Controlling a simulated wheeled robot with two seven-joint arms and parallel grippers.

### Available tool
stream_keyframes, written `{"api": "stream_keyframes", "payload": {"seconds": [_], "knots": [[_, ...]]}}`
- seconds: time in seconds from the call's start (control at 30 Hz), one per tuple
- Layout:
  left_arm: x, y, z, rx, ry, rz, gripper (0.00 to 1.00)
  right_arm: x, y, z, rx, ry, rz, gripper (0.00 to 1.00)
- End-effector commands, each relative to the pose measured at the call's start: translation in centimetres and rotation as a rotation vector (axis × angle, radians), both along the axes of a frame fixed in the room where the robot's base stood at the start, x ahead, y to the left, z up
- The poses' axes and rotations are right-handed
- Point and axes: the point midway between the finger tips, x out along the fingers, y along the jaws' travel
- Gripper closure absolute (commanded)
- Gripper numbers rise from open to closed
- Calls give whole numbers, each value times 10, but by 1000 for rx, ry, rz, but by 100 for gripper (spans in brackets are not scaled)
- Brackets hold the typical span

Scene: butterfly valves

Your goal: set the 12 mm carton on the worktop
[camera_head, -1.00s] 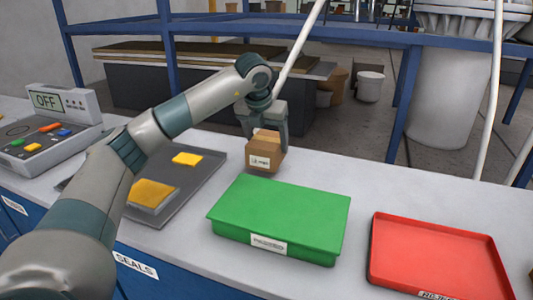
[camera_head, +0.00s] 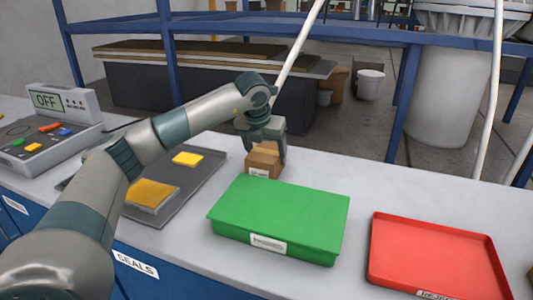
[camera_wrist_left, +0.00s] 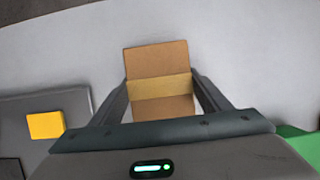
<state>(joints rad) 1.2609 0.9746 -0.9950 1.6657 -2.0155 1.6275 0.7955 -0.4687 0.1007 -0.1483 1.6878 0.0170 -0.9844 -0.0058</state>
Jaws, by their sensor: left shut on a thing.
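The brown carton (camera_head: 263,161) with a white label on its front is behind the green box, over the worktop (camera_head: 345,187). My left gripper (camera_head: 264,148) comes down on it from above and is shut on it. In the left wrist view the carton (camera_wrist_left: 159,68) with its tan tape band sits between the two fingers (camera_wrist_left: 160,92). The carton looks upright and at or very near the worktop surface; I cannot tell if it touches. The label text is too small to read surely. My right gripper is not in view.
A green box (camera_head: 280,215) stands just in front of the carton. A red tray (camera_head: 437,252) lies to the right. A grey tray (camera_head: 205,178) with yellow pieces (camera_head: 187,159) lies to the left, beside a device showing OFF (camera_head: 47,101). Worktop right of the carton is clear.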

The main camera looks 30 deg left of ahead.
Motion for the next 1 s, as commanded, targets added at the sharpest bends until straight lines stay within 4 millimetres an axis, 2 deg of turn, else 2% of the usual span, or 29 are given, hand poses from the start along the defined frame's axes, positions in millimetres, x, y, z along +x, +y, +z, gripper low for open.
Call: {"api": "stream_keyframes", "payload": {"seconds": [0.3, 0.33, 0.4, 0.83, 1.0], "knots": [[1, 0, 1, -1, -4, -1, 83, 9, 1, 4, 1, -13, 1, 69], [0, 0, -1, 0, 0, 0, 25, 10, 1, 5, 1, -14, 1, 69], [0, 0, -1, 0, 0, -1, 11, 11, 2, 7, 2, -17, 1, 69], [0, 0, 1, 0, 0, -1, 11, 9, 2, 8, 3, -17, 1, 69], [-5, -2, 15, 0, -2, -1, 11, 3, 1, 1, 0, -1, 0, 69]]}}
